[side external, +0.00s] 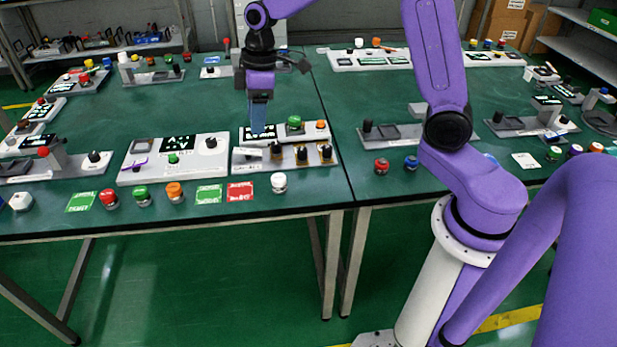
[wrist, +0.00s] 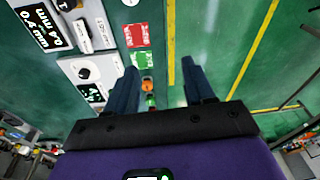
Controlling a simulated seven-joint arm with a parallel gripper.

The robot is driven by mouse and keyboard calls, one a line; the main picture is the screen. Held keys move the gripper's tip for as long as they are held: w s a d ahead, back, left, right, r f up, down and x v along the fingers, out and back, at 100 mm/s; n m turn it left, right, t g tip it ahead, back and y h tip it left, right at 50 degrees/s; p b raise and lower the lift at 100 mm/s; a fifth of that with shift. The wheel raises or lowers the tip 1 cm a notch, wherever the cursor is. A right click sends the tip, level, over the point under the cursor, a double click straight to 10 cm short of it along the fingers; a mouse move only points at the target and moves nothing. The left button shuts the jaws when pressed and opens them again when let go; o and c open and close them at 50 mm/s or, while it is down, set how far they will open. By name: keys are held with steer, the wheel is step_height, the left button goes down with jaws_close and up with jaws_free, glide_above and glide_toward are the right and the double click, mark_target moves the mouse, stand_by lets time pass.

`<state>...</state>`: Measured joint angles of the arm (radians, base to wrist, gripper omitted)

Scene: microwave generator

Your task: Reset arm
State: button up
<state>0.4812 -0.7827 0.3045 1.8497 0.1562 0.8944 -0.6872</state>
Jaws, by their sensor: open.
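My purple arm reaches over the green table from the right in the side external view. My gripper (side external: 258,128) points down at the panel with knobs (side external: 243,167), in front of its display in the picture. I cannot tell whether its tips touch the panel. In the wrist view my gripper (wrist: 160,76) has its two dark blue fingers spread apart. Nothing is held between them. An orange button (wrist: 147,86) and a green button (wrist: 150,101) show beyond the gap, lower down.
A white panel with a dial (side external: 190,150) lies left of the gripper. A red card (side external: 240,191), a green card (side external: 209,194) and several loose buttons line the front table edge. A second table (side external: 352,100) with more panels adjoins on the right. The air above the panels looks clear.

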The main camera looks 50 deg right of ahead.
steer(key=s+a+r+n, duration=0.1)
steer(key=s+a+r, duration=0.15)
steer(key=s, duration=1.25)
steer(key=s+d+f+n+h, duration=0.1)
steer(key=s+d, duration=0.3)
steer(key=s, duration=1.1)
steer(key=shift+s+d+f, duration=0.15)
steer(key=shift+f, duration=0.45)
